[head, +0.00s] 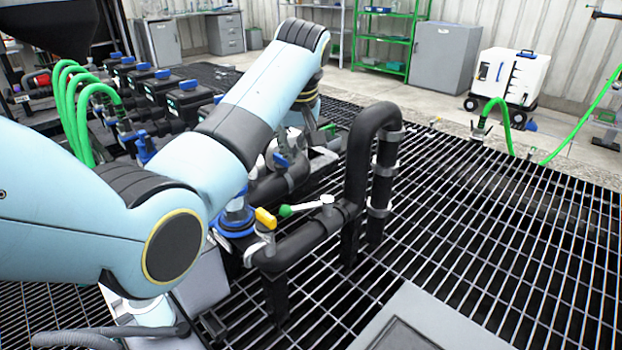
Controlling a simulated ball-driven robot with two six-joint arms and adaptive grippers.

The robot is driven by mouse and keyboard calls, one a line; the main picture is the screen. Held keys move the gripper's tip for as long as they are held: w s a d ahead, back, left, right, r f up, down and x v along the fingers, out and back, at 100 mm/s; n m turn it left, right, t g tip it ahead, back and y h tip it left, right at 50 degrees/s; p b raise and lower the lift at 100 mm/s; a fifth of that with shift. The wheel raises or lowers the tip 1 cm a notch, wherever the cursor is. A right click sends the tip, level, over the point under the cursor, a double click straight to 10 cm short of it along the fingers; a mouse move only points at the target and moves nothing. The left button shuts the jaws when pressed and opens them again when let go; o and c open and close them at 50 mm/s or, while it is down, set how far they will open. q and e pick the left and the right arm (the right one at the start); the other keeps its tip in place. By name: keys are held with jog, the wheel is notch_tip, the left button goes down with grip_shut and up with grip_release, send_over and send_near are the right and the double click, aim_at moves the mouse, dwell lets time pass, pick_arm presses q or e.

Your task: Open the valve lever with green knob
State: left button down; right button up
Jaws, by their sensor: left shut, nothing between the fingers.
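The valve lever with the green knob (286,211) sits on a thick black pipe (312,238) in the middle of the head view. Its thin metal rod runs right from the knob to a metal valve stem (327,201), roughly along the pipe. My left arm reaches over from the left and bends down behind the lever. My left gripper (316,137) is small and dark, partly hidden by its own wrist. It looks shut and empty, beyond the lever and apart from it. My right gripper is not in view.
A yellow-handled valve (265,218) stands just left of the green knob. A tall black pipe bend (372,125) rises to the right. Blue-capped valve blocks (187,97) and green hoses (84,120) lie behind my arm.

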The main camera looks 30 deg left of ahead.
aim_at(307, 207)
pick_arm(q)
notch_tip(307, 207, down, 10)
jog(key=b, duration=0.1)
jog(key=shift+s+d, duration=0.15)
jog(key=shift+s, duration=0.05)
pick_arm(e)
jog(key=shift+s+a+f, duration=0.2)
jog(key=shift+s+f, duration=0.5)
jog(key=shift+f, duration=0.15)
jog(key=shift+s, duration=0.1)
pick_arm(q)
jog(key=shift+d+b, duration=0.15)
jog(key=shift+b, duration=0.15)
